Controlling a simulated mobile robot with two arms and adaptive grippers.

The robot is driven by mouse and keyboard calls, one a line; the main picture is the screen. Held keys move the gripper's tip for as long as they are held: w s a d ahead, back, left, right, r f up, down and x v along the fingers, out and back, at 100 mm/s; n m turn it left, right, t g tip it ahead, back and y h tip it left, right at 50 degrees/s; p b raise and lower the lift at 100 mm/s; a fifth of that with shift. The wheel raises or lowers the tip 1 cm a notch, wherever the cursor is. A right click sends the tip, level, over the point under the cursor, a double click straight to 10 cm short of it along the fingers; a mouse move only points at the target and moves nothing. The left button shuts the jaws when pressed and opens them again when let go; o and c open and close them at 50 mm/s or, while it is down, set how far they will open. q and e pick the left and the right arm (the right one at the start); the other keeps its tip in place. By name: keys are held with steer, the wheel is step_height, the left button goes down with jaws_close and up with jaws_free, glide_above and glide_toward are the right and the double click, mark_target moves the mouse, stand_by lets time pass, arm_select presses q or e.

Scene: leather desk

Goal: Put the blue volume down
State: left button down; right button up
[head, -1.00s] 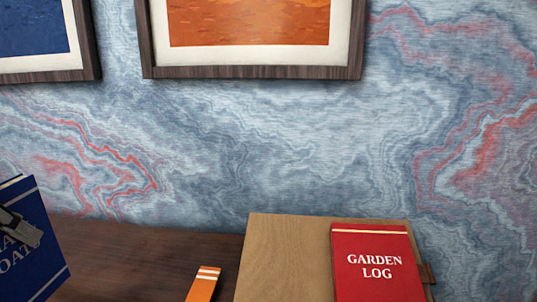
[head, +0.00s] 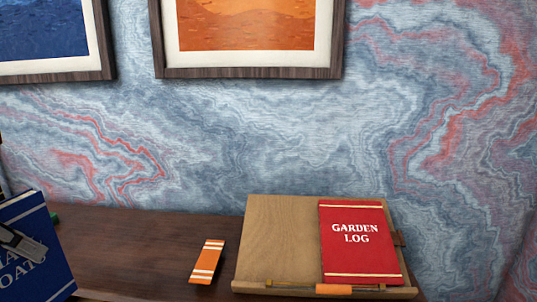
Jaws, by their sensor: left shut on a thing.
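The blue volume (head: 38,270), with white lettering partly hidden, is at the lower left of the head view, cut off by the picture's left edge. It is tilted and held up in front of the desk (head: 140,250). My left gripper (head: 22,243) is shut on it, with a grey finger lying across its cover. Whether the book touches the desk cannot be told. My right gripper is not in view.
A wooden book stand (head: 275,235) holds the red Garden Log (head: 360,243) on its right half; its left half is bare. An orange striped object (head: 207,261) lies left of the stand. Framed pictures (head: 250,72) hang on the marbled wall.

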arm_select(q)
steer(key=s+d+f+m+g, duration=0.1)
steer(key=d+f+m+g, duration=0.3)
steer(key=m, duration=0.7)
steer(key=s+d+f+m+g+y, duration=0.1)
steer(key=d+f+m+g, duration=0.3)
steer(key=d+f+m, duration=0.4)
steer(key=s+d+f+m+g, duration=0.2)
steer(key=d+f+m, duration=0.4)
steer(key=f+m, duration=0.7)
steer(key=shift+s+d+f+m+g+y+b, duration=0.25)
steer(key=shift+s+m+g+y+b, duration=0.2)
steer(key=shift+g, duration=0.45)
